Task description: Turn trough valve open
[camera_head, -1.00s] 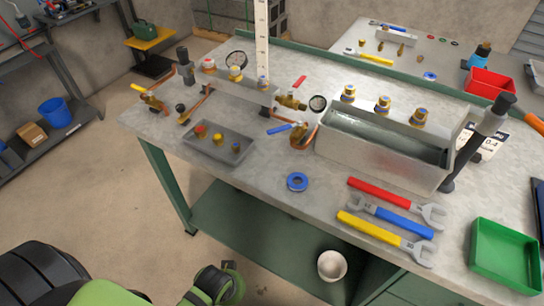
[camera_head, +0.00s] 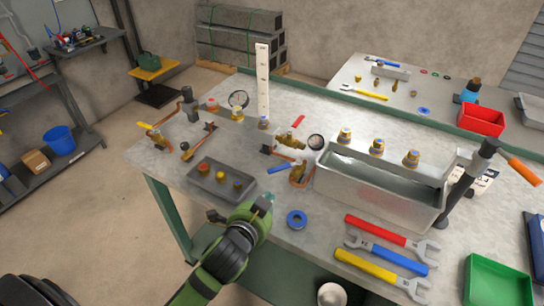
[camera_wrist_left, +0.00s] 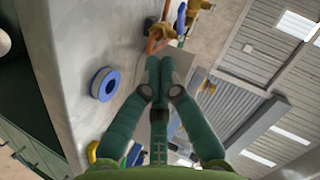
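The metal trough (camera_head: 376,190) stands on the workbench right of centre, holding clear liquid. At its left end is copper and brass pipework with a blue lever (camera_head: 278,169) and, farther back, a brass valve (camera_head: 290,141) with a red lever (camera_head: 298,121). I cannot tell which lever is the trough valve's. My left gripper (camera_head: 268,197) is over the bench's front edge, in front of the blue lever and apart from it. In the left wrist view its fingertips (camera_wrist_left: 160,62) are together with nothing seen between them, the pipework beyond. My right gripper is not in view.
A blue tape roll (camera_head: 297,219) lies just right of my left gripper. A grey tray (camera_head: 217,193) with small fittings is to its left. Several wrenches, including a red one (camera_head: 378,229), lie at the front right. A green bin (camera_head: 497,284) is at the corner.

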